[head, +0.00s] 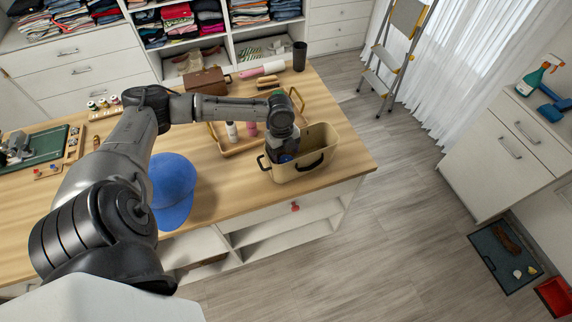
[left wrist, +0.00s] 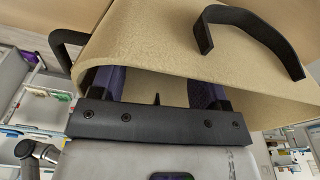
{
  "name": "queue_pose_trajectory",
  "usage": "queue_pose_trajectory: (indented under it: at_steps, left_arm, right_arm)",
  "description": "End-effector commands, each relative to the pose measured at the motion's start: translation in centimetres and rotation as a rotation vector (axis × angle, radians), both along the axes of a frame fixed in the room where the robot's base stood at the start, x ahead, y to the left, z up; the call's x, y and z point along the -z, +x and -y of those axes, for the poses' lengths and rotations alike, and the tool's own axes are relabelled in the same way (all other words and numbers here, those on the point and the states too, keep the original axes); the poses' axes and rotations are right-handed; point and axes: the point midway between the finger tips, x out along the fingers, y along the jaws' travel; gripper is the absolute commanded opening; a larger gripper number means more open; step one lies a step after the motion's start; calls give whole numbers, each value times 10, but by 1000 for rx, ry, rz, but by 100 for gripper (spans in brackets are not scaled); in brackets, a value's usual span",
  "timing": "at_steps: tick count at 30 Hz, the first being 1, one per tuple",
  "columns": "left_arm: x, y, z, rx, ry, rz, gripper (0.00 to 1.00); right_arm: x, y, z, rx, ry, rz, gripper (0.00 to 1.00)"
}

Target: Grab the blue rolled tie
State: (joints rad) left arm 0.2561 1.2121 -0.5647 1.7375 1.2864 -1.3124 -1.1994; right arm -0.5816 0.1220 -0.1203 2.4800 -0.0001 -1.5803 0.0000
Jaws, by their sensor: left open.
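A tan bin (head: 303,168) with dark handles stands at the right end of the wooden table. My left gripper (head: 284,158) points down into the bin's left part. In the left wrist view the tan bin wall (left wrist: 150,48) rises right in front of the gripper (left wrist: 157,92). Its two dark bluish fingers stand apart, with a gap between them and no object clearly seen in it. I cannot make out the blue rolled tie; the bin's inside is mostly hidden by the gripper and the wall. My right gripper is not in view.
A blue cap (head: 172,185) lies on the table left of the bin. A wooden tray (head: 232,148) with bottles stands just behind the bin. A brown case (head: 207,81) and a dark cup (head: 299,56) are farther back.

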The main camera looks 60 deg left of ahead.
Motion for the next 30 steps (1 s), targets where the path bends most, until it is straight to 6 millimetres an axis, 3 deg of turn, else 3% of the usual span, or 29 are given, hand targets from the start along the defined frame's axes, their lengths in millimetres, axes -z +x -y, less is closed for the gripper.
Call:
queue_pose_trajectory:
  at_steps: [12, 20, 30]
  left_arm:
    - [45, 3, 7, 0, -1, -1, 69]
    - [50, 3, 7, 1, 0, -1, 69]
    - [50, 3, 7, 1, 1, -1, 38]
  right_arm:
    - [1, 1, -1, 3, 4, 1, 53]
    - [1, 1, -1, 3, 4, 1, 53]
    - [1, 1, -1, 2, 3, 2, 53]
